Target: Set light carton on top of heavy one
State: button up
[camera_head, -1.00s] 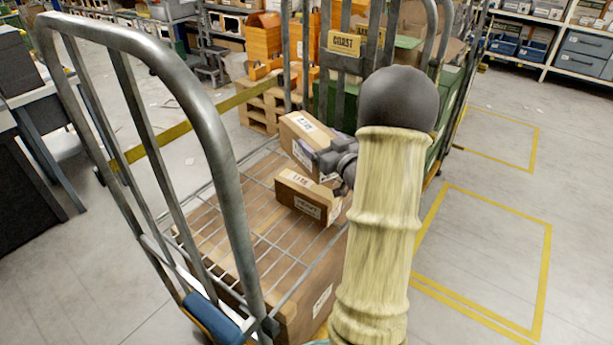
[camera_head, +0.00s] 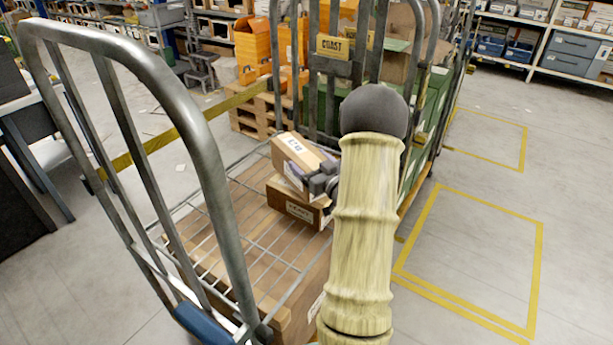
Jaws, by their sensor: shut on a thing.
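The held carton (camera_head: 296,151), a small brown box with a white label on top, appears tilted over the other carton. My gripper (camera_head: 322,182) is shut on its near right side. The other carton (camera_head: 290,209), brown with a pale label on its front, sits on the wire shelf of the roll cage. The held carton covers most of its top, and I cannot tell whether the two touch. The printed labels are too small to read, so the weights cannot be read. My arm hides what lies right of the cartons.
The roll cage (camera_head: 205,150) has a tall grey tube frame on the near left. Large brown boxes (camera_head: 215,225) lie beneath its wire shelf. A cage with a COAST sign (camera_head: 345,46) and green crates stands behind. Yellow-marked floor (camera_head: 480,255) at right is clear.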

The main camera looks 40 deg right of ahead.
jog(key=shift+w+a, duration=0.1)
jog(key=shift+a, duration=0.1)
jog(key=shift+f, duration=1.8)
jog(key=shift+f, duration=0.15)
jog(key=o, duration=1.1)
jog(key=shift+c, duration=0.2)
jog(key=s+b, duration=0.1)
jog(key=s, duration=1.1)
jog(key=shift+a+b, duration=0.3)
